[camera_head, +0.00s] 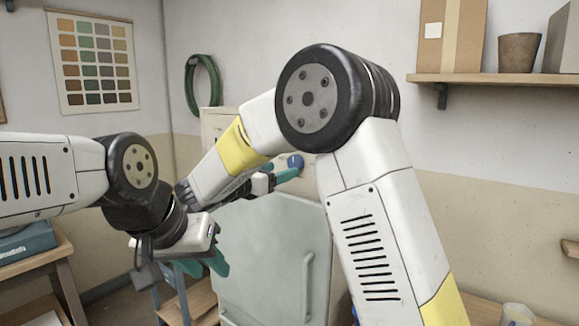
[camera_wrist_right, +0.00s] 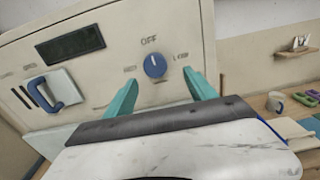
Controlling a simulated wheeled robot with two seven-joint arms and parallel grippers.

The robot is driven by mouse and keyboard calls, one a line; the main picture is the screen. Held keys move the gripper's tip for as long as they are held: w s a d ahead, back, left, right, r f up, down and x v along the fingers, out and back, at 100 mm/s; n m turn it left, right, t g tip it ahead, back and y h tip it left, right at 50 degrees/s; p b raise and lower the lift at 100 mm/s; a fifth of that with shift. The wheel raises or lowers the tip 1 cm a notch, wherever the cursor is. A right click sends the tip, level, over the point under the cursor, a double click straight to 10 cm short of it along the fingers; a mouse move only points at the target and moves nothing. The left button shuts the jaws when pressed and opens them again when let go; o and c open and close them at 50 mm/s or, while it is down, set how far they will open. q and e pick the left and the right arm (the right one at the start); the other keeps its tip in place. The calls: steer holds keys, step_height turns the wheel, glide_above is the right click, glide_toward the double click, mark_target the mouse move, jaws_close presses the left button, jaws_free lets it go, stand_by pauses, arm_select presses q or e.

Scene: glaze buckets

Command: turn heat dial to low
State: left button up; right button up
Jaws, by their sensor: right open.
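The heat dial (camera_wrist_right: 155,65) is a round blue knob with a white pointer line on a cream control panel (camera_wrist_right: 110,72). The pointer stands nearly straight up towards the OFF mark; the smaller labels at its sides are too small to read. The dial also shows in the head view (camera_head: 295,161), partly behind my right arm. My right gripper (camera_wrist_right: 162,93) is open, its teal fingers spread to either side of and below the dial, with no clear contact. My left gripper (camera_head: 203,265) hangs low at left, teal fingers apart and empty.
A dark display (camera_wrist_right: 70,43) and a blue lever handle (camera_wrist_right: 40,92) are on the panel left of the dial. A pale green door (camera_head: 265,255) with a handle is below. A wall shelf (camera_head: 500,78) holds a pot.

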mark_target(293, 163)
steer(key=x, duration=0.7)
steer(key=shift+w+a+r, duration=0.15)
steer(key=shift+w+a, duration=0.1)
steer(key=shift+w, duration=0.15)
steer(key=c, duration=1.4)
